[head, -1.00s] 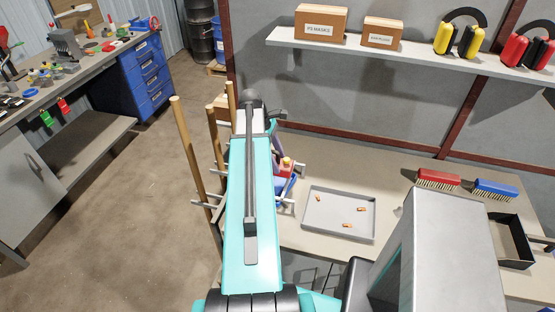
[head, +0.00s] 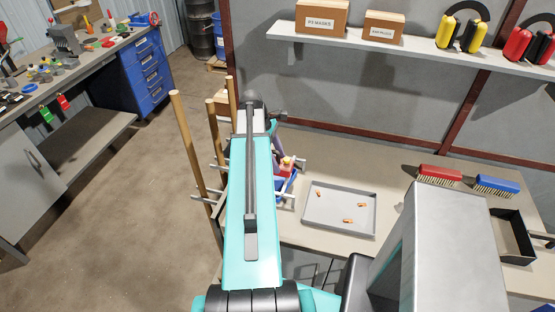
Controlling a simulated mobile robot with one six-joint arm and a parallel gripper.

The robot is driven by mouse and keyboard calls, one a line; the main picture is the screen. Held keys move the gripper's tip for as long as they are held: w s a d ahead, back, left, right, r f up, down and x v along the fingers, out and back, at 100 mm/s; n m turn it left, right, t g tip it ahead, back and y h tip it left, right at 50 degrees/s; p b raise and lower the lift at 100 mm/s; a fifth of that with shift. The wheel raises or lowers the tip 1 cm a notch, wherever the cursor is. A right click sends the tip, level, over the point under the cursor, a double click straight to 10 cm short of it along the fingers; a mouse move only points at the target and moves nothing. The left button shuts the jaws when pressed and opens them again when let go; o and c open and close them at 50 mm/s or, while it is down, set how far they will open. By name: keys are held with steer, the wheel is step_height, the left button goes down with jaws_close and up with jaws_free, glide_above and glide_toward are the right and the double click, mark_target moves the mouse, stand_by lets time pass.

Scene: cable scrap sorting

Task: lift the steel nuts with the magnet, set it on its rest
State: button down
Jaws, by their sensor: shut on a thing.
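My turquoise arm reaches away from the camera and covers the left part of the bench. A dark wrist part of mine shows just right of its far end; my gripper itself is hidden behind the arm, so what it holds cannot be seen. The tray (head: 368,228) is grey and shallow, and lies on the bench with a few small copper-coloured pieces (head: 348,220) apart from each other. I cannot make out the magnet, its rest or any steel nuts. A small red object (head: 286,170) and a blue bin (head: 291,187) show partly beside the arm; I cannot tell more about them.
Wooden poles (head: 185,135) stand left of the arm. A red brush (head: 438,173), a blue brush (head: 496,184) and a black pan (head: 512,243) lie at the bench's right. A shelf (head: 390,55) with boxes and ear defenders hangs above. The bench around the tray is mostly clear.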

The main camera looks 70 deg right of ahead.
stand_by(0.3)
steer(key=c, duration=0.7)
jaws_free()
steer(key=shift+b+v, duration=1.9)
steer(key=shift+v, duration=5.05)
